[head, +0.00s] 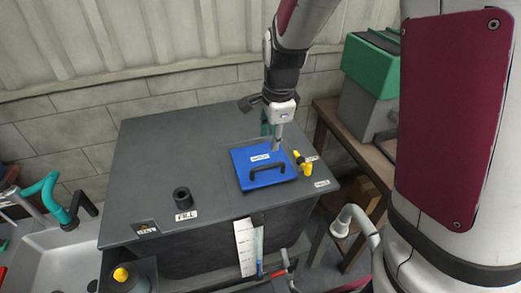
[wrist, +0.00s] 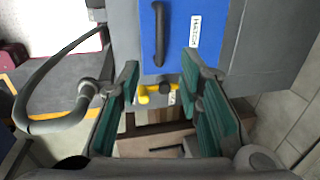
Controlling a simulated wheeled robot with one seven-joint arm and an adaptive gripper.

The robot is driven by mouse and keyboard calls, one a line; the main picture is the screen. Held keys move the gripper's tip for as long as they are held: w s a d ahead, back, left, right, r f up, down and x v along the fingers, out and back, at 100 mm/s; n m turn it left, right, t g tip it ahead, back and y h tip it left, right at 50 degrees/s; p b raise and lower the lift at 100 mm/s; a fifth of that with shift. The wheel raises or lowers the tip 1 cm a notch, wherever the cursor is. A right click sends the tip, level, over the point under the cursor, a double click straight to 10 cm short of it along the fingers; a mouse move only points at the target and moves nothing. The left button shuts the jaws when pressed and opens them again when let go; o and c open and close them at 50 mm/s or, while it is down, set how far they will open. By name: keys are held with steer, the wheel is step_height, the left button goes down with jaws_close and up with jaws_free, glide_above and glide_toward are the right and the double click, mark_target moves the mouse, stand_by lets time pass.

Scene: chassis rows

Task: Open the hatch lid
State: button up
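The hatch lid (head: 250,160) is a blue square panel lying shut and flat on top of the dark grey cabinet, with a black bar handle (head: 267,170) near its front edge and a white label. In the wrist view the blue lid (wrist: 174,60) and its black handle (wrist: 159,35) are at the top centre, with a "HATCH" label beside the handle. My gripper (wrist: 165,92) is open, its teal-padded fingers wide apart with nothing between them. It hangs above the back right of the lid in the head view, apart from the handle.
A yellow valve (head: 305,168) stands right of the lid. A black filler neck (head: 182,197) rises from the cabinet top (head: 140,170) at left. A green-topped box (head: 370,70) sits on a wooden bench at right.

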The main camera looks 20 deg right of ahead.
mark_target(268, 166)
steer(key=f, duration=0.4)
steer(key=w+f, duration=0.1)
steer(key=f, duration=0.3)
steer(key=w+f, duration=0.1)
steer(key=f, duration=0.3)
steer(key=shift+w+f+b, duration=0.2)
steer(key=shift+w+b, duration=0.05)
steer(key=shift+b, duration=0.1)
jaws_close()
